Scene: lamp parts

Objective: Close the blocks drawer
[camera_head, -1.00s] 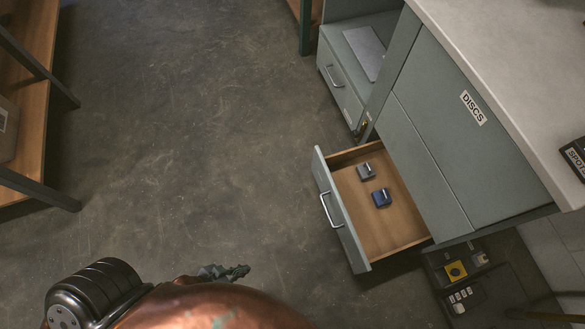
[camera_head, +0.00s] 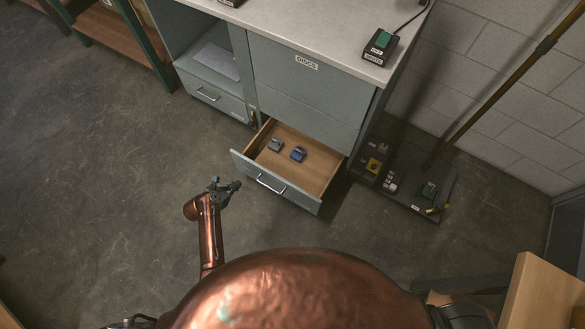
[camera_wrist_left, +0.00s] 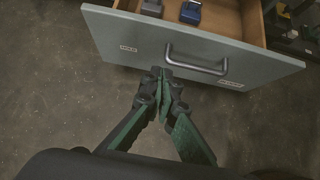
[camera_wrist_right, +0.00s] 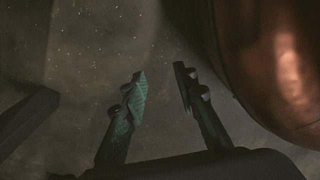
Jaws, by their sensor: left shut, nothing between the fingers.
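The blocks drawer (camera_head: 275,184) is the low drawer of the grey cabinet, and it stands pulled out. A grey block (camera_head: 275,145) and a blue block (camera_head: 298,154) lie inside it. Its bar handle (camera_head: 270,184) is on the front panel, which also shows in the left wrist view (camera_wrist_left: 195,48). My left gripper (camera_head: 224,186) is shut and empty, just in front of the left part of the drawer front. In the left wrist view its fingertips (camera_wrist_left: 162,78) overlap the panel's lower edge left of the handle; contact cannot be told. My right gripper (camera_wrist_right: 160,80) is open and empty over the floor.
Above the drawer is a panel labelled DISCS (camera_head: 306,62) under a pale worktop (camera_head: 330,40). A shut drawer (camera_head: 212,97) is to the left. A dark floor tray (camera_head: 410,190) with small parts lies right of the cabinet. The floor at left is clear.

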